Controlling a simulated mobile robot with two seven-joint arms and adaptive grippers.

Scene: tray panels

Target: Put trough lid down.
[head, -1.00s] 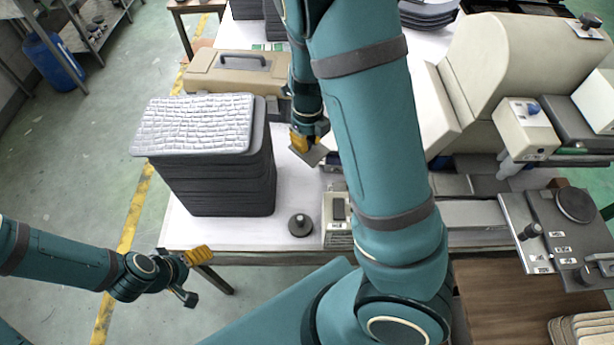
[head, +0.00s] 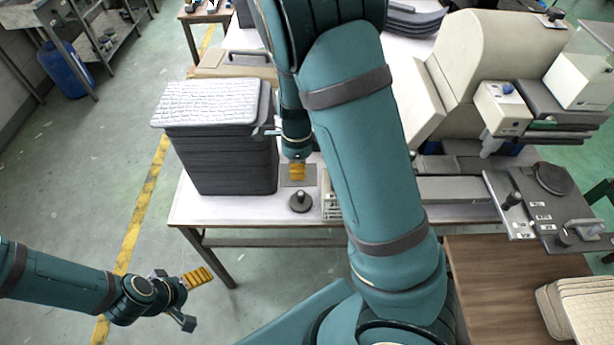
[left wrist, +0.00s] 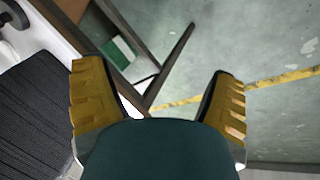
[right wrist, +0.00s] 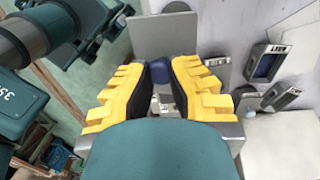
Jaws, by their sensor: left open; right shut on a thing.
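The trough lid looks like a flat grey plate (right wrist: 150,38) with a dark blue knob (right wrist: 160,74). My right gripper (right wrist: 160,68) is shut on that knob. In the head view the plate (head: 308,174) is level, low over the white table between the tray stack and my right arm. I cannot tell whether it touches the table. My right gripper's yellow fingers (head: 297,171) stand above it. My left gripper (head: 200,298) is open and empty above the floor, left of the table; its spread fingers also show in the left wrist view (left wrist: 158,95).
A dark tray stack (head: 230,165) topped by a pale textured panel (head: 210,102) stands close left of the plate. A black round knob-like piece (head: 301,201) sits just in front of it. A beige machine (head: 480,75) and a grey plate with fittings (head: 535,215) are at right.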

